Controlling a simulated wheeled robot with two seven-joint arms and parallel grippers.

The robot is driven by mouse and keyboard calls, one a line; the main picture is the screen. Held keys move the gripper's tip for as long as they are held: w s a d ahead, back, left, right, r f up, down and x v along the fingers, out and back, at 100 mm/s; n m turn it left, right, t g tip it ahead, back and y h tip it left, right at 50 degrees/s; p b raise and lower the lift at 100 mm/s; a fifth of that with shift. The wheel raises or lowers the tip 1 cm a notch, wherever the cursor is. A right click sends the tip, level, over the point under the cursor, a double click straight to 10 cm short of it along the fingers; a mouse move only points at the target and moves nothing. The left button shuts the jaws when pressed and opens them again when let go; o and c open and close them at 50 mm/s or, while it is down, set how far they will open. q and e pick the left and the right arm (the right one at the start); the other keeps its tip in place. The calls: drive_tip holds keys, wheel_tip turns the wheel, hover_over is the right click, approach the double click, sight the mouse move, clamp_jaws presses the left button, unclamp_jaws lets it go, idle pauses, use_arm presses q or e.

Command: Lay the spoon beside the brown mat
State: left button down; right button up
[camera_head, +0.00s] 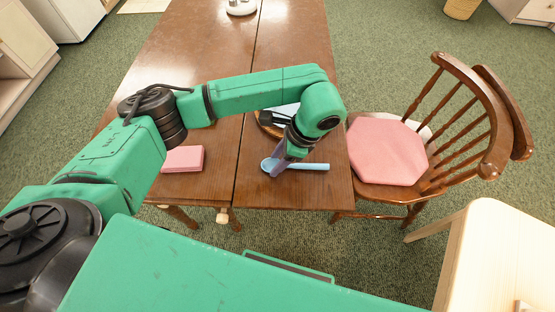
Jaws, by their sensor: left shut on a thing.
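A light blue spoon (312,167) is at the near right part of the wooden table, its bowl to the left and its handle to the right. My left gripper (279,167) is shut on the spoon near the bowl, pointing down at the tabletop. I cannot tell whether the spoon touches the table. A brown rounded edge, likely the brown mat (263,123), shows just beyond the gripper, mostly hidden by my left arm. A pale blue and white item lies on it, partly hidden. My right gripper is not in view.
A pink block-like item (183,159) lies on the table (205,50) to the left. A wooden chair with a pink cushion (386,152) stands close to the right edge. A white object (240,7) is at the far end. The tabletop's far half is mostly clear.

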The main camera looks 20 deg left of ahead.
sight(296, 164)
use_arm(q)
drive_tip(key=shift+c, duration=1.7)
unclamp_jaws()
drive_tip(key=shift+r, duration=0.15)
drive_tip(key=shift+w+d+r, duration=0.1)
drive_tip(key=shift+d+r, duration=0.1)
drive_tip(key=shift+r, duration=0.1)
drive_tip(key=p+v, duration=0.1)
drive_tip(key=v, duration=1)
drive_tip(key=shift+r, duration=0.1)
